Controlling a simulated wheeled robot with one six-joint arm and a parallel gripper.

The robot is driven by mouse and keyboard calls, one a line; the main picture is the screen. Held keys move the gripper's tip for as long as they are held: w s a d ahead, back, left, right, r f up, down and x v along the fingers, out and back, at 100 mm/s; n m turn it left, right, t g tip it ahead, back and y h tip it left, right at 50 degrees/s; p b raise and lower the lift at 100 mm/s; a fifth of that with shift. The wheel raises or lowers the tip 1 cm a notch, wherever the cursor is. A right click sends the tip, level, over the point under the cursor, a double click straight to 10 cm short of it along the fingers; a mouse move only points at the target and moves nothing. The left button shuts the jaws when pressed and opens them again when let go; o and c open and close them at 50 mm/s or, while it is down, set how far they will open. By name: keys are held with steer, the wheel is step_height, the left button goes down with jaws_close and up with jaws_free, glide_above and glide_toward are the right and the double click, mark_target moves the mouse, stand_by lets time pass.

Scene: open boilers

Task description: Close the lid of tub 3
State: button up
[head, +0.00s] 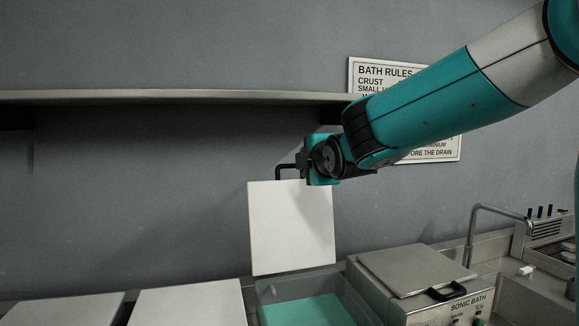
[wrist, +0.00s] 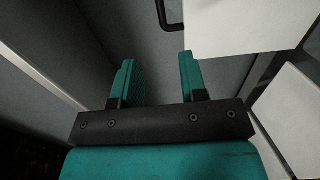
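One tub (head: 262,303) stands open, with teal liquid in it; no number shows on it. Its white square lid (head: 290,228) is raised upright behind it, and shows at the upper right of the wrist view (wrist: 240,25). The lid's dark handle (head: 279,171) is at its top edge, and part of it shows at the top of the wrist view (wrist: 163,14). My gripper (head: 301,160) is at the lid's top edge, close beside the handle. In the wrist view its teal fingers (wrist: 156,60) are apart with nothing between them; the handle lies beyond the fingertips. Contact cannot be told.
White lids (head: 188,304) (head: 65,311) lie flat to the left. A sonic bath (head: 460,310) with a shut grey lid (head: 415,268) and black handle stands right of the tub. A tap (head: 500,209) is farther right. A shelf (head: 180,97) and a sign (head: 440,149) are on the wall.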

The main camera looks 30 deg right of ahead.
mark_target(291, 166)
steer(key=p+x, duration=0.6)
steer(key=x, duration=0.9)
steer(key=shift+a+r, duration=0.1)
steer(key=shift+w+f, duration=0.25)
steer(key=shift+w, duration=0.2)
jaws_close()
